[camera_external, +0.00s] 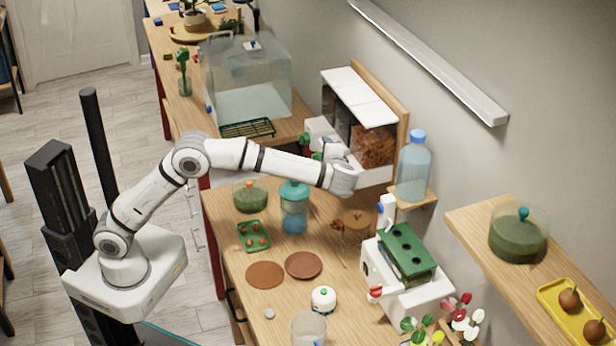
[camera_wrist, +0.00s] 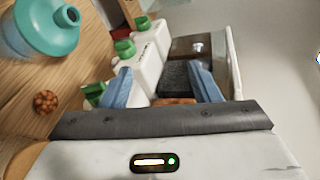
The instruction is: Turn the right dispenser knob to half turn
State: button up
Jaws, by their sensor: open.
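The dispenser (camera_external: 372,148) stands against the wall in the external view, with white lids and a brown-filled right bin. In the wrist view its dark bins (camera_wrist: 200,46) lie beyond my fingers, beside white outlet units. Green knobs top these units, one in the middle (camera_wrist: 125,48) and one farther off (camera_wrist: 142,22). A third green part (camera_wrist: 93,92), seemingly the nearest knob, is partly hidden by my left finger. My gripper (camera_wrist: 160,78) is open, its blue fingers apart in front of the dispenser. I cannot tell whether either finger touches a knob, nor the knob's angle.
A teal-lidded jar (camera_external: 294,208) stands on the table below my arm; its lid shows close by in the wrist view (camera_wrist: 50,25). A blue water bottle (camera_external: 413,168) stands right of the dispenser. A glass tank (camera_external: 250,85) is behind, left.

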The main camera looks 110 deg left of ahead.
jog(key=a+f+n+t+h+p, duration=0.1)
jog(key=f+t+h+p, duration=0.1)
jog(key=f+h+p, duration=0.1)
jog(key=a+f+n+t+h+p, duration=0.1)
jog(key=f+t+h+p, duration=0.1)
jog(key=f+h+p, duration=0.1)
jog(key=w+a+f+n+t+h+p, duration=0.1)
jog(key=f+t+h+p, duration=0.1)
jog(key=f+h, duration=0.1)
jog(key=shift+f+p, duration=0.4)
jog(key=shift+f, duration=0.35)
jog(key=shift+c, duration=0.2)
jog(key=c, duration=0.9)
jog(key=shift+c, duration=0.2)
